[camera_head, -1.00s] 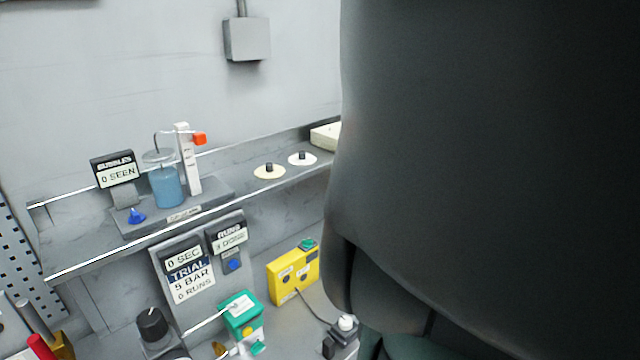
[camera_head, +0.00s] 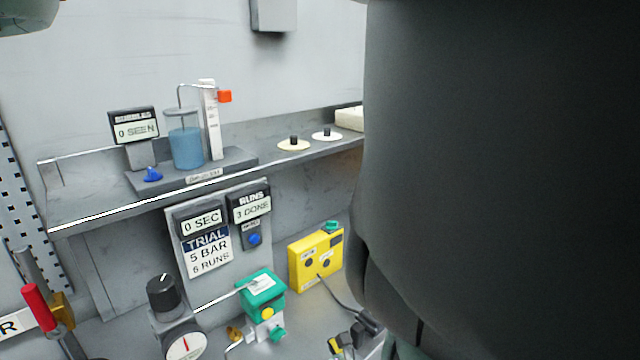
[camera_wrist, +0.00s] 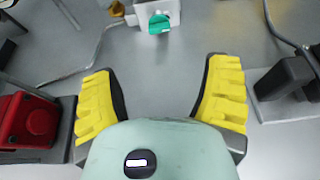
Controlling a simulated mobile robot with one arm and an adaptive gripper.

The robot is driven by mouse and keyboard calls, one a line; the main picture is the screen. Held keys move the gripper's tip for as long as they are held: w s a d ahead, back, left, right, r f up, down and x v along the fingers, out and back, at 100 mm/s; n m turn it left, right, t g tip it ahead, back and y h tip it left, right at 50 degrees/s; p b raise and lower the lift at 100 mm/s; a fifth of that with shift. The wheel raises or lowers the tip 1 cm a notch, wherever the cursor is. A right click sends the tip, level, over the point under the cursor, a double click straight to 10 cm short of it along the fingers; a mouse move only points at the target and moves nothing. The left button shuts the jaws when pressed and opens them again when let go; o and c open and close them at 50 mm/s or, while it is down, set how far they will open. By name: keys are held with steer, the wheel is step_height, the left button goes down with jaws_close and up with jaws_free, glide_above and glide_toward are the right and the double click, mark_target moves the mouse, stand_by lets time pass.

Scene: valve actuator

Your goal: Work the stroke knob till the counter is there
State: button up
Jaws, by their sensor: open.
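The RUNS counter (camera_head: 250,205) reads 3 DONE. The trial card (camera_head: 208,253) beside it reads 5 BAR, 6 RUNS, under a timer (camera_head: 201,222) at 0 SEC. Below the counter is a blue button (camera_head: 255,239) with a small label I cannot read. A teal knob (camera_head: 277,335) sits on the front of the green-topped actuator (camera_head: 262,290); it also shows at the top of the wrist view (camera_wrist: 159,23). I cannot tell which control is the stroke knob. My gripper (camera_wrist: 158,70) is open and empty, its yellow fingers apart, with the teal knob beyond them.
A black knob (camera_head: 163,292) stands above a gauge (camera_head: 185,343). A yellow box (camera_head: 316,262) trails a cable. In the wrist view a red block (camera_wrist: 28,120) is left of my fingers and a black block (camera_wrist: 285,80) right. Bare bench lies between the fingers.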

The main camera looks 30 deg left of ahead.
steer(key=b+x, duration=0.3)
steer(key=x, duration=0.1)
steer(key=b+x, duration=0.4)
steer(key=x, duration=0.1)
steer(key=b+x, duration=0.4)
steer(key=shift+s+a+f, duration=0.15)
steer(key=shift+a+f, duration=0.05)
steer(key=shift+f, duration=0.3)
steer(key=shift+b+x, duration=0.55)
steer(key=shift+x, duration=0.3)
steer(key=shift+r, duration=0.25)
steer(key=shift+c, duration=0.4)
steer(key=c, duration=1.1)
steer(key=shift+c, duration=0.2)
